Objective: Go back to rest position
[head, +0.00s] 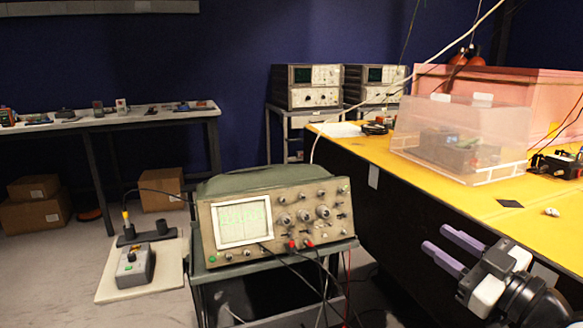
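My gripper (452,249) is at the lower right of the head view, in front of the dark side of the yellow-topped table (400,174). Its two purple fingers point left and are spread apart with a gap between them. Nothing shows between the fingers. The gripper is to the right of the oscilloscope (275,215) and apart from it.
The oscilloscope stands on a cart, with cables hanging from its front. A clear box (465,125) and small items are on the yellow table. A grey device (135,268) sits on a pale board at left. Open floor shows at far left.

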